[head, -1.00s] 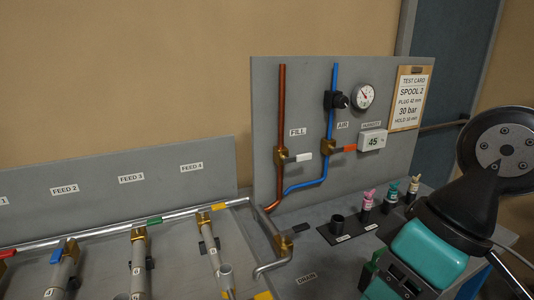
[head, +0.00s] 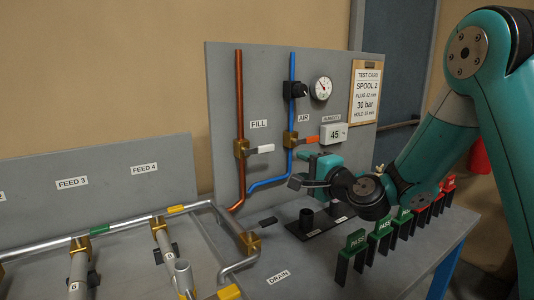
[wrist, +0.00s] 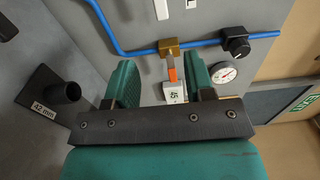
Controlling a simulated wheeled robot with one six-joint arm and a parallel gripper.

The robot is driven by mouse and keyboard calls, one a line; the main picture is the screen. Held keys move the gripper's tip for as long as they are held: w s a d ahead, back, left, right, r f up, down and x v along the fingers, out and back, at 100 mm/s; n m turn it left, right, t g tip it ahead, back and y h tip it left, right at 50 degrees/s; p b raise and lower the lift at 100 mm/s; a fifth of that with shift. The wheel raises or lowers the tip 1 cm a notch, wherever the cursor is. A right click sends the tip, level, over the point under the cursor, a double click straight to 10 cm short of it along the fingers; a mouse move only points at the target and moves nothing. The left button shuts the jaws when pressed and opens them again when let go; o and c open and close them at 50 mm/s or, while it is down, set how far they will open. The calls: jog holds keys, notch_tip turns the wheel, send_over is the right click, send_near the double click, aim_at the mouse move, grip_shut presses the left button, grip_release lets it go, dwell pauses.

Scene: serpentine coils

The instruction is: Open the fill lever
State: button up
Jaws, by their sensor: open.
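The fill lever (head: 264,149) is a white handle on the brass valve (head: 241,148) of the copper pipe, beside the FILL label. It points right, across the pipe. In the wrist view the white lever (wrist: 161,10) shows at the top edge, partly cut off. My gripper (head: 312,174) is in front of the panel, below and right of the fill lever and apart from it. In the wrist view the teal fingers of my gripper (wrist: 164,80) are spread. The orange air lever (wrist: 172,74) and the humidity meter (wrist: 173,92) appear beyond the gap between them, not held.
The blue air pipe (head: 291,101) with its own lever (head: 307,140) stands just right of the fill valve. A black socket (head: 306,219) stands on the bench below my gripper. Green and red tags (head: 380,229) line the bench at right. Pipes fill the left.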

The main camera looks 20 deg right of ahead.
aim_at(268, 149)
jog(key=p+x, duration=0.8)
jog(key=x, duration=0.7)
jog(key=shift+a+r, duration=0.1)
jog(key=shift+a, duration=0.1)
jog(key=shift+w+a, duration=0.2)
jog(key=shift+w, duration=0.45)
grip_shut()
